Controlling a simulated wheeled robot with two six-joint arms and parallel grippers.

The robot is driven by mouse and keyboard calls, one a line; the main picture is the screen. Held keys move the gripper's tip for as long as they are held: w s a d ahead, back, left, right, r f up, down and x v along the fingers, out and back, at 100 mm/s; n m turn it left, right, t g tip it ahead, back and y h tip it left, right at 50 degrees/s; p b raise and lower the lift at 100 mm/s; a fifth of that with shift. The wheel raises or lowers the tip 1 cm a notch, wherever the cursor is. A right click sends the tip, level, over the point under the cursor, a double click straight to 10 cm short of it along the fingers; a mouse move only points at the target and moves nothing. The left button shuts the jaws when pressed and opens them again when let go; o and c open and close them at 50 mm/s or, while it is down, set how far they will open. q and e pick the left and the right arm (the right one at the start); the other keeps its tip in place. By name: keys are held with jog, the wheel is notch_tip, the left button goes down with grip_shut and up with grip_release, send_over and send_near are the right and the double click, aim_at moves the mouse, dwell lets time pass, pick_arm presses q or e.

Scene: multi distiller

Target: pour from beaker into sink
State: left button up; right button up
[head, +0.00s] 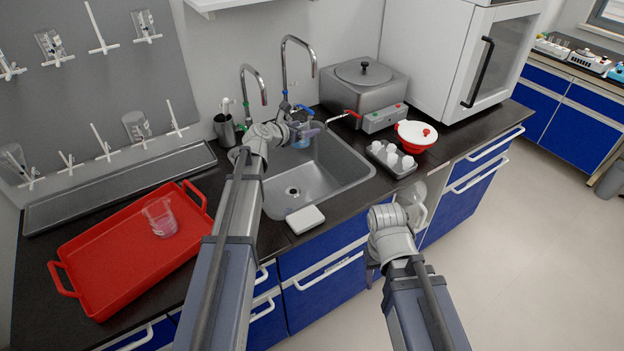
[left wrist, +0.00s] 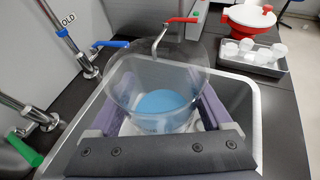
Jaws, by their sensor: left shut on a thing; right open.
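A clear glass beaker (left wrist: 150,75) with blue liquid (left wrist: 165,102) in its bottom is between the purple fingers of my left gripper (left wrist: 162,108). In the head view the beaker (head: 302,138) is small and partly hidden by my left gripper (head: 296,130), which is shut on it over the back of the steel sink (head: 335,181). The beaker looks roughly upright, and no liquid is seen leaving it. My right gripper (head: 373,275) is open, low in front of the blue cabinets; its fingers are mostly hidden behind my arm.
Two curved taps (head: 299,42) stand behind the sink. A red tray (head: 130,250) with a beaker of pink liquid (head: 160,217) lies left. A steel bath (head: 364,85), a red-and-white bowl (head: 416,134) and a tray of small white vessels (head: 391,158) stand right. A white block (head: 305,219) lies on the front edge.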

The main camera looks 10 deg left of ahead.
pick_arm(q)
jog(key=s+a+f+b, duration=0.2)
jog(key=a+f+b, duration=0.9)
jog(key=a, duration=0.3)
jog(key=shift+a+f+n+y, duration=0.3)
jog(key=shift+f, duration=0.25)
jog(key=shift+s, duration=0.15)
